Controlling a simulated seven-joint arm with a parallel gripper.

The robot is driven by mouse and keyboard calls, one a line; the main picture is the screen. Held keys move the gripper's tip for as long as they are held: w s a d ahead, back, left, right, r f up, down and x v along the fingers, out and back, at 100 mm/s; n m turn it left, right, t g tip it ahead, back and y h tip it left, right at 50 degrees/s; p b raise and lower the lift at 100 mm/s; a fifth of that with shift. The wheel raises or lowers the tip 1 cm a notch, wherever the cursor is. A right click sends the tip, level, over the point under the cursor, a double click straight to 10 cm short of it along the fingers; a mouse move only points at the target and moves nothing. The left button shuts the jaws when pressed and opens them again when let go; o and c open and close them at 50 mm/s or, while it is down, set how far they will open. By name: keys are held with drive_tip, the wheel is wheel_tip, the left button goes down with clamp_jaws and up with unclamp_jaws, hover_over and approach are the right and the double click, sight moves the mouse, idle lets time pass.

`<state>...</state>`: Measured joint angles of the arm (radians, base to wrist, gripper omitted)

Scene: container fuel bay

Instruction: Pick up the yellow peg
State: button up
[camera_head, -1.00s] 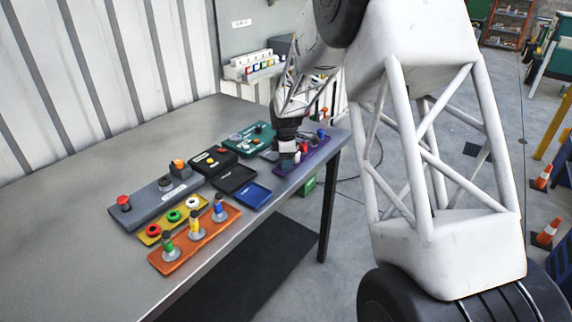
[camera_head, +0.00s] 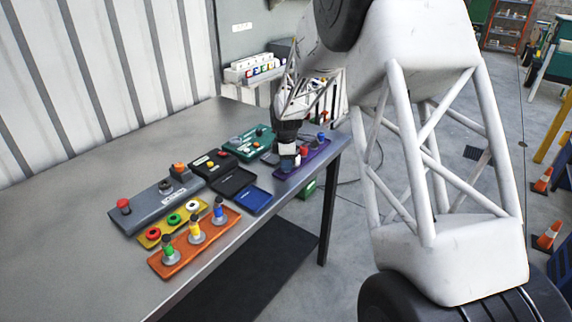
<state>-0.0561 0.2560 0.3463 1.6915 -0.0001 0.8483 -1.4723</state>
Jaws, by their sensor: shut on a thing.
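My gripper (camera_head: 288,161) points down at the near-left end of a purple board (camera_head: 315,160) at the table's right end. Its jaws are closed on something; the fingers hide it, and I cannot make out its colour. A red peg (camera_head: 304,150) and a blue peg (camera_head: 321,137) stand on the purple board beside and beyond the gripper. I see no clear yellow peg on that board.
Left of my gripper lie a blue tray (camera_head: 253,201), a black tray (camera_head: 228,188) and a green board (camera_head: 238,152). A yellow board (camera_head: 152,240) with coloured rings and a grey button panel (camera_head: 143,213) lie further left. The table's left side is bare.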

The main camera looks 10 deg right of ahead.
drive_tip(key=shift+r, duration=0.7)
wheel_tip(320, 180, up, 2)
drive_tip(key=shift+s, duration=0.1)
drive_tip(key=s+r, duration=0.1)
drive_tip(key=s, duration=1.4)
drive_tip(key=shift+s+d, duration=0.35)
drive_tip(key=shift+d, duration=0.1)
drive_tip(key=shift+r, duration=0.1)
drive_tip(key=w+a+r, duration=0.1)
drive_tip(key=w+a, duration=0.5)
drive_tip(key=w, duration=0.5)
drive_tip(key=w+a+r, duration=0.1)
drive_tip(key=w+a, duration=0.5)
drive_tip(key=w, duration=0.5)
drive_tip(key=w+a+r, duration=0.1)
drive_tip(key=w+a, duration=0.4)
drive_tip(key=w, duration=0.7)
drive_tip(key=shift+a+r, duration=0.25)
drive_tip(key=shift+a, duration=0.15)
drive_tip(key=shift+w+a, duration=0.45)
drive_tip(key=shift+w, duration=0.15)
